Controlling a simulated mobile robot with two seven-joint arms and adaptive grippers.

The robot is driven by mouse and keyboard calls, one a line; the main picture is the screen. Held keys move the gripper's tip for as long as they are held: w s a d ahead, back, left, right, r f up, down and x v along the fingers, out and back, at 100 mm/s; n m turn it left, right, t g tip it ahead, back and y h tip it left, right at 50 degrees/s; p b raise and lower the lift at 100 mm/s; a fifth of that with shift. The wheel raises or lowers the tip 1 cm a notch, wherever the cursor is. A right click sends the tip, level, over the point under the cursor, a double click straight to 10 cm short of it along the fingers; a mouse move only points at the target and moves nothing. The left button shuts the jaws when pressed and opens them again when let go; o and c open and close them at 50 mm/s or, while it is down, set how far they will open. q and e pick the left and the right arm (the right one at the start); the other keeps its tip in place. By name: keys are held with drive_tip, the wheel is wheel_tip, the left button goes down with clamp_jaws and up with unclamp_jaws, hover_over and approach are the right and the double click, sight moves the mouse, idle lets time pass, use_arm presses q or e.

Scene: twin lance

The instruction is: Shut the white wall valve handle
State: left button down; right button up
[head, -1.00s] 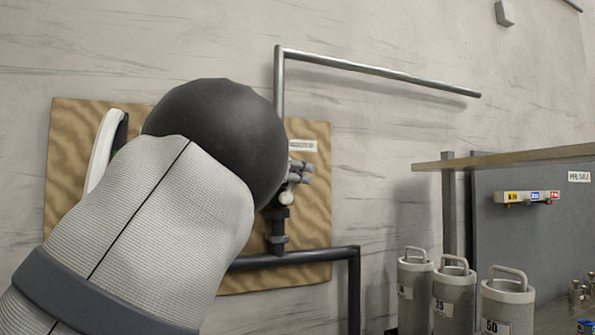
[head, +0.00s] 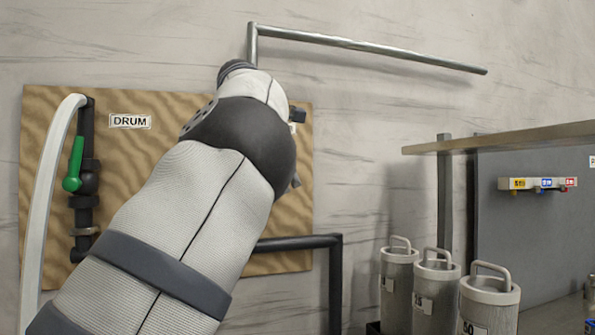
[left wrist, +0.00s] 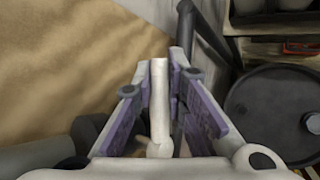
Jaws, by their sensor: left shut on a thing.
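The white valve handle (left wrist: 159,100) shows in the left wrist view as a pale bar standing between my finger pads. My left gripper (left wrist: 161,72) has purple-lined fingers on both sides of it and is shut on it. In the head view my left arm covers the right part of the brown wall board, so the white handle and most of the gripper are hidden there. How far the handle is turned cannot be told. My right gripper is in neither view.
A green-handled valve (head: 75,163) sits beside the DRUM label (head: 130,121), with a white hose (head: 45,200) at far left. A dark pipe (head: 335,275) drops right of the board (head: 290,220). Grey canisters (head: 397,285) stand below a shelf (head: 500,137). A dark drum lid (left wrist: 275,115) shows near the gripper.

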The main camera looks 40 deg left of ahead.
use_arm(q)
drive_tip(key=shift+f+m+g+y, duration=0.3)
drive_tip(key=shift+f+m+g, duration=0.1)
drive_tip(key=shift+f+g, duration=0.4)
drive_tip(key=c, duration=1.6)
unclamp_jaws()
drive_tip(key=shift+w, duration=0.1)
drive_tip(key=v, duration=1.2)
drive_tip(key=shift+w+d+r, duration=0.1)
